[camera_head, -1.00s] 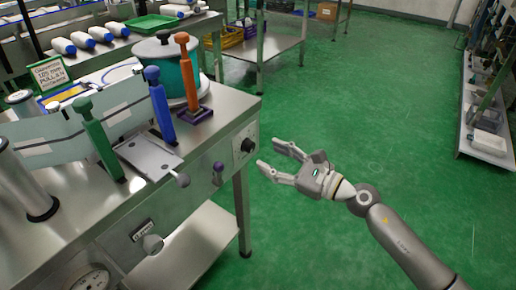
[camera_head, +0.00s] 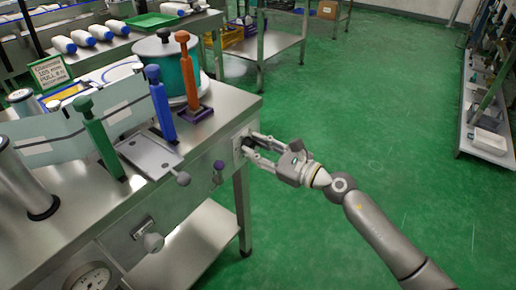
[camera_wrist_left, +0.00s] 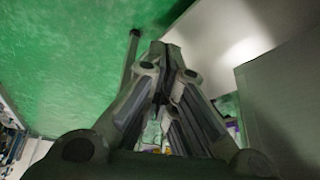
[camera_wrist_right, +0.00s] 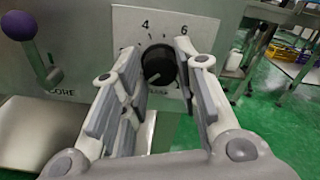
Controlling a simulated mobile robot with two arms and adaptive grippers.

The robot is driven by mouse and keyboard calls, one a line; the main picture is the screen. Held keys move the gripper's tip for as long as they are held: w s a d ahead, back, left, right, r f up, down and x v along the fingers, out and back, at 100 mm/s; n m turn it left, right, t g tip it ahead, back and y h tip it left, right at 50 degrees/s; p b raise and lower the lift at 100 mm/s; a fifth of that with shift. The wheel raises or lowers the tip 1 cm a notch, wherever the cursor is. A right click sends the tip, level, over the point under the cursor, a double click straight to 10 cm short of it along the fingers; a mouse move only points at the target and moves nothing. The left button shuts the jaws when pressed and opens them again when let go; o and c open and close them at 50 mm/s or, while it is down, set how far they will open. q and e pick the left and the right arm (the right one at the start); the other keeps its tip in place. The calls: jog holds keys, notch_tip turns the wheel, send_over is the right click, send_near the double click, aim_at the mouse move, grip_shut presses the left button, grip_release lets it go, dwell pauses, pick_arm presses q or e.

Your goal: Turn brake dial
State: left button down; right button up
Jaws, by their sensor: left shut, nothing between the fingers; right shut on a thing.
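The brake dial (camera_wrist_right: 158,66) is a round black knob on a white plate marked with numbers, among them 4 and 6, on the end of the steel machine. My right gripper (camera_head: 249,143) has its fingers on either side of the knob and is shut on it. In the right wrist view the knob sits between the two fingertips, with its face and part of the scale showing. My left gripper (camera_wrist_left: 167,52) is shut and empty in the left wrist view, over green floor. It does not show in the head view.
The steel machine (camera_head: 215,125) carries green, blue (camera_head: 161,103) and orange (camera_head: 188,72) levers on top. A purple-knobbed lever (camera_wrist_right: 33,45) stands left of the dial plate. The green floor (camera_head: 370,120) to the right is clear.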

jog(key=shift+c, duration=0.6)
jog(key=shift+m+p, duration=0.3)
jog(key=shift+r+m, duration=0.1)
jog(key=shift+m, duration=0.2)
jog(key=shift+m+p, duration=1.05)
jog(key=shift+m, duration=0.55)
jog(key=m+p, duration=0.4)
jog(key=m, duration=0.1)
jog(key=m+p, duration=0.3)
jog(key=m, duration=0.3)
jog(key=shift+w, duration=0.1)
pick_arm(q)
jog(key=s+f+g, duration=0.1)
jog(key=s+f, duration=0.3)
jog(key=f, duration=0.8)
jog(key=s+a+f+g, duration=0.1)
jog(key=s+f, duration=0.3)
jog(key=f, duration=0.7)
jog(key=shift+f+g+p, duration=0.4)
pick_arm(e)
jog(key=shift+m, duration=0.7)
pick_arm(q)
jog(key=shift+s+a, duration=0.1)
pick_arm(e)
jog(key=shift+d, duration=0.1)
